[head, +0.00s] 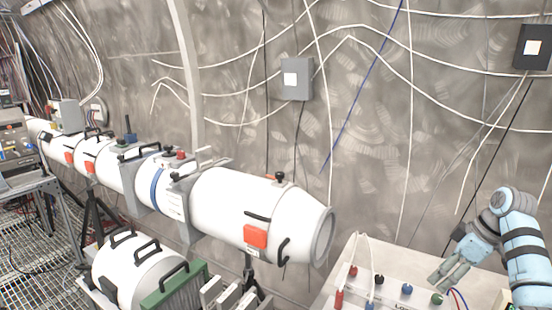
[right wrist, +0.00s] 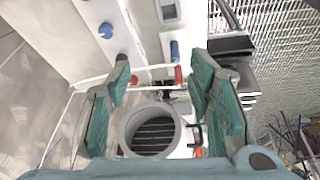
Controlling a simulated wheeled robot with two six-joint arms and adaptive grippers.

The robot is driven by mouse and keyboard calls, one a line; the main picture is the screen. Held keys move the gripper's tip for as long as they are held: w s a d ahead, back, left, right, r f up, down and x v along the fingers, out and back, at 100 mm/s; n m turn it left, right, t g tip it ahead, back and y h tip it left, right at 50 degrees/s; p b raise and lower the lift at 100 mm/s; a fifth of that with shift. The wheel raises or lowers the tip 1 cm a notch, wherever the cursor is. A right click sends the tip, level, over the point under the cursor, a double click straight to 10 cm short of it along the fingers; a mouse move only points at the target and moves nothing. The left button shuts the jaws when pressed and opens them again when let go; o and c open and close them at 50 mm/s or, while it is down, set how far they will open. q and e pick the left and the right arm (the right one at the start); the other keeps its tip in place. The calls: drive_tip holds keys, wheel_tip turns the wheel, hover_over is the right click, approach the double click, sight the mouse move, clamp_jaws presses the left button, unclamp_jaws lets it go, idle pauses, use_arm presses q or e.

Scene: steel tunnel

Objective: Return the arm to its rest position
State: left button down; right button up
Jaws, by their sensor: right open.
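My right arm (head: 522,245) comes in from the right edge of the head view, bent, with its light blue links above the white panel box. My right gripper (head: 447,272) hangs by the box's right part, pointing down and left. In the right wrist view the right gripper (right wrist: 160,85) shows its two green-padded fingers spread apart, with nothing between them held. My left gripper is not in view.
A long white cylinder assembly (head: 225,205) runs along the wall at left, its open end near the panel box. A second white cylinder (head: 135,270) sits lower in front. White cables loop up from the box. A metal grating floor (head: 40,235) lies at left.

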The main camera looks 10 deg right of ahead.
drive_tip(key=w+a+f+g+h, duration=0.1)
drive_tip(key=w+a+f, duration=0.15)
drive_tip(key=f, duration=0.65)
drive_tip(key=s+a+f+m+h, duration=0.2)
drive_tip(key=s+a+f, duration=0.8)
drive_tip(key=s+f, duration=0.3)
drive_tip(key=s+a+m+t, duration=0.1)
drive_tip(key=s+a+m, duration=0.25)
drive_tip(key=s, duration=0.65)
drive_tip(key=s+a+m+t, duration=0.1)
drive_tip(key=s+a+m, duration=0.1)
drive_tip(key=s+a, duration=0.5)
drive_tip(key=s+d+f+g+b, duration=0.1)
drive_tip(key=d+f+b, duration=0.1)
drive_tip(key=f, duration=0.9)
drive_tip(key=s+d+f+g+b, duration=0.1)
drive_tip(key=s+d+f+b, duration=0.1)
drive_tip(key=f, duration=0.9)
use_arm(q)
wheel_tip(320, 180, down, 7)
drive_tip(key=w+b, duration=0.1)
drive_tip(key=b, duration=0.2)
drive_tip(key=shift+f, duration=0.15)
use_arm(e)
drive_tip(key=s+f+g, duration=0.1)
drive_tip(key=s+f, duration=1.3)
drive_tip(key=f, duration=0.4)
drive_tip(key=shift+s+d, duration=0.15)
drive_tip(key=shift+d, duration=0.25)
drive_tip(key=shift+f, duration=0.1)
